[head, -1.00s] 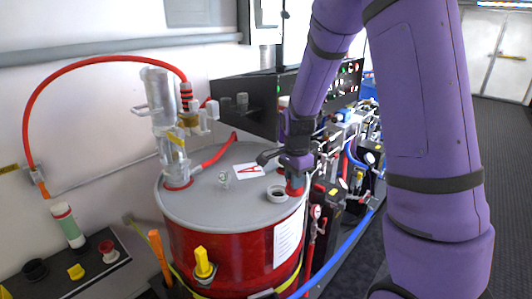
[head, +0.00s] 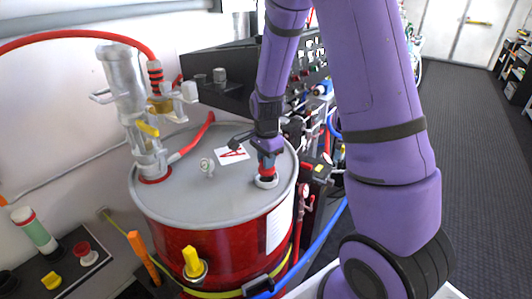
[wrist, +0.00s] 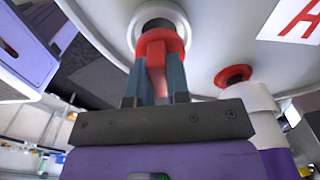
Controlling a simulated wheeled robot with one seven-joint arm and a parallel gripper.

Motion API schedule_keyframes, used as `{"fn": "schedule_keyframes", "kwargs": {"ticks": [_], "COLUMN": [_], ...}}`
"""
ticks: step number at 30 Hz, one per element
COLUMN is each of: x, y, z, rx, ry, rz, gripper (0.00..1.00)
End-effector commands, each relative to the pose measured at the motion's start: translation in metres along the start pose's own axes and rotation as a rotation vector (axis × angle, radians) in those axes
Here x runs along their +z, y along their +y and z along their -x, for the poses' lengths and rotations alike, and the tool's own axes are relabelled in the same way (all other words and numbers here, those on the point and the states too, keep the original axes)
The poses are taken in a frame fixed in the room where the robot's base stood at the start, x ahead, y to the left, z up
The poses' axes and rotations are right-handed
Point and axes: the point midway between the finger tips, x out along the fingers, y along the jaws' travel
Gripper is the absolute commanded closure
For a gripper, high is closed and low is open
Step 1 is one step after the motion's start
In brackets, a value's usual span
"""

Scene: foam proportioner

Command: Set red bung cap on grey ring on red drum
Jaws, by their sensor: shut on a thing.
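The red drum (head: 215,240) has a grey lid with a pale grey ring (head: 267,183) near its right front edge. My gripper (head: 267,160) points down and is shut on the red bung cap (head: 266,172), directly over this ring. In the wrist view the two fingers (wrist: 156,80) grip the cap's red stem (wrist: 155,64), and its wider red disc (wrist: 162,42) overlaps the ring (wrist: 183,22). The ring's dark opening partly shows beyond the disc. I cannot tell whether cap and ring touch.
A small gauge (head: 207,166) and a card with a red A (head: 232,154) are on the lid. Pipes and red-handled valves (head: 304,190) crowd the drum's right side.

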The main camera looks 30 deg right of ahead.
Motion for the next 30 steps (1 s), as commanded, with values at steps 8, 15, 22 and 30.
{"fn": "schedule_keyframes", "kwargs": {"ticks": [8, 15, 22, 30], "x": [0.0, 0.0001, 0.0001, 0.0018], "y": [0.0002, 0.0001, 0.0001, 0.0], "z": [-0.0128, -0.0136, -0.0135, -0.0134], "rx": [0.0, 0.0, 0.0, 0.0], "ry": [0.0, 0.0, 0.0, -0.001], "rz": [-0.001, -0.001, -0.001, -0.001], "gripper": [1.0, 1.0, 1.0, 1.0]}}
